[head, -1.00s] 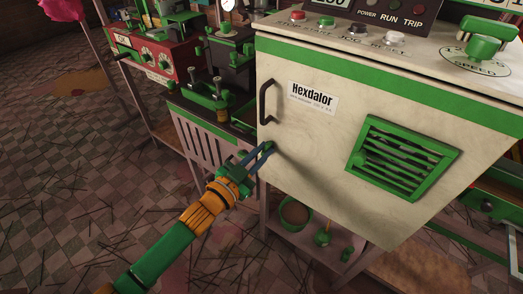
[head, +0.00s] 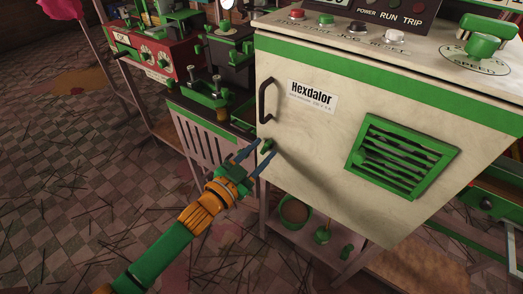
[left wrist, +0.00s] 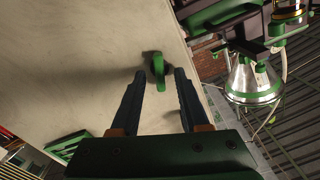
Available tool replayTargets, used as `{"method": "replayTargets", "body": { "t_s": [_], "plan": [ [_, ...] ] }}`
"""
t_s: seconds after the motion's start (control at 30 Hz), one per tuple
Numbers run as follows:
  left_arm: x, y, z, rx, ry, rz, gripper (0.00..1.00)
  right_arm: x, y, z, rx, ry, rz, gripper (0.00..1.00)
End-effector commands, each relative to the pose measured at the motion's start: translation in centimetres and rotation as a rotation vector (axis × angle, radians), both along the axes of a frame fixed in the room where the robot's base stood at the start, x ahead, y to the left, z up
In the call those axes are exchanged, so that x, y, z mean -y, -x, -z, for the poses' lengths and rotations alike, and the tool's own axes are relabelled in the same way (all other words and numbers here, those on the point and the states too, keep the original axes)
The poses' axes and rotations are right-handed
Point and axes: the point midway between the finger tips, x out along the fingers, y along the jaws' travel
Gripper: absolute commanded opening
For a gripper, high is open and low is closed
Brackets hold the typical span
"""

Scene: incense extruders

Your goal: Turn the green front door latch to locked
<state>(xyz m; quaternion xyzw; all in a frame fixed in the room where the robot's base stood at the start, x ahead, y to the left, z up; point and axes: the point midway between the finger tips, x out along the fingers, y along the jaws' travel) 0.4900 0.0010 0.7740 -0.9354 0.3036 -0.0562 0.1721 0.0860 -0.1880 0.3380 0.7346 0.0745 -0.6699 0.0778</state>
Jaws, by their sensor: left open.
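The green front door latch (head: 267,145) sits low on the left side of the cream cabinet door (head: 320,135), below the black handle. In the left wrist view the latch (left wrist: 159,71) is a small green lever standing out from the door, with its long part running roughly up and down the picture. My left gripper (head: 259,150) is open at the latch. In the left wrist view its two dark fingers (left wrist: 160,75) are on either side of the latch, with a gap visible on each side. My right gripper is not in view.
The black door handle (head: 266,101) is just above the latch. A green louvred vent (head: 403,158) is on the right of the door. Buttons (head: 326,20) and a green knob (head: 484,44) are on top. Another machine (head: 232,65) stands close at the left.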

Motion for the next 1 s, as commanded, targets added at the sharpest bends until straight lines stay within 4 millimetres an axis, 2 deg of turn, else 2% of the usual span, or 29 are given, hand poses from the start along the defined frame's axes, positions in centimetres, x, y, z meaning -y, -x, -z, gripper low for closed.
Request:
{"method": "replayTargets", "body": {
  "t_s": [0.2,0.33,0.8,0.87,0.97,1.0],
  "plan": [
    [-2.7,3.7,0.0,-0.003,-0.003,0.0,0.45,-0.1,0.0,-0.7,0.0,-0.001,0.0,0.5],
    [-3.7,5.1,0.0,-0.001,-0.001,0.001,0.45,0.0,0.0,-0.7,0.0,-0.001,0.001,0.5],
    [-4.0,5.3,0.3,-0.005,-0.003,-0.004,0.45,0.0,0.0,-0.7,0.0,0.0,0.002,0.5],
    [-4.6,4.9,1.7,-0.04,-0.012,-0.031,0.45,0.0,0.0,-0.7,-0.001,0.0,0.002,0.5],
    [-7.6,4.2,8.4,-0.194,-0.055,-0.144,0.45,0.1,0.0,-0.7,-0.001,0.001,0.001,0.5],
    [-9.3,4.4,12.2,-0.284,-0.08,-0.203,0.45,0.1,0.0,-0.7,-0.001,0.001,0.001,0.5]
  ]
}}
